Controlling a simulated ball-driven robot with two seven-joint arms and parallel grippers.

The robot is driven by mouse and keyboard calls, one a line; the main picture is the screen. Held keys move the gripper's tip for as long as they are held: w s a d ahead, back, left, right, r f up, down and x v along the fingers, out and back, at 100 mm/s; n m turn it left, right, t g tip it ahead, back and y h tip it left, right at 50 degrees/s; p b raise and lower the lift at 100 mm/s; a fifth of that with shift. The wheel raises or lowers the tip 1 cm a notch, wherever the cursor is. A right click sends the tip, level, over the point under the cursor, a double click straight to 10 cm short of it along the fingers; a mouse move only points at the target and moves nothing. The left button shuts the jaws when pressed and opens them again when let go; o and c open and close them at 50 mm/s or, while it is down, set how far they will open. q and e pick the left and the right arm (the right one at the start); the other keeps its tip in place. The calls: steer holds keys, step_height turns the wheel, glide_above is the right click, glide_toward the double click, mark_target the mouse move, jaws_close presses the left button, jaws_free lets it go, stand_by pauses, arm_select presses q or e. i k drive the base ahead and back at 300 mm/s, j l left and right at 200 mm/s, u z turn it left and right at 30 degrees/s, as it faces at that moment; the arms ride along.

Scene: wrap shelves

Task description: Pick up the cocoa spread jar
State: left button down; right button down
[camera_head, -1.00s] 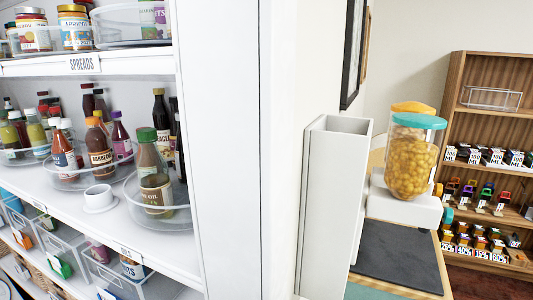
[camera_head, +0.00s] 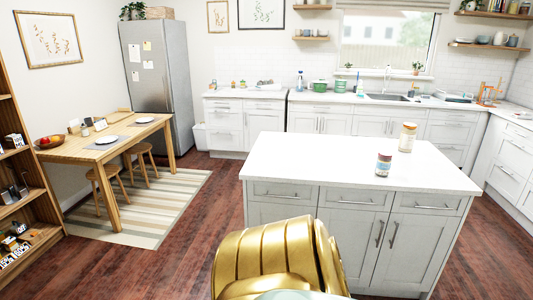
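Two jars stand upright on the white island top, towards its right side. The nearer, smaller jar (camera_head: 383,164) has a dark body with a pale, reddish label band. The farther, taller jar (camera_head: 408,137) is pale with an orange-brown lid. The labels are too small to read, so I cannot tell whether either is the cocoa spread jar. Neither of my grippers is in view.
The kitchen island (camera_head: 330,160) has a mostly bare top and open floor to its left. A wooden dining table (camera_head: 150,125) with stools stands on a striped rug (camera_head: 145,215). Wooden shelves (camera_head: 30,200) stand at the left edge. Counters line the back.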

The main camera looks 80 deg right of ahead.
mark_target(382, 165)
steer(key=z, duration=3.65)
steer(key=i+l+z, duration=0.15)
steer(key=i, duration=0.6)
steer(key=i+l+z, duration=0.15)
steer(key=i, duration=0.55)
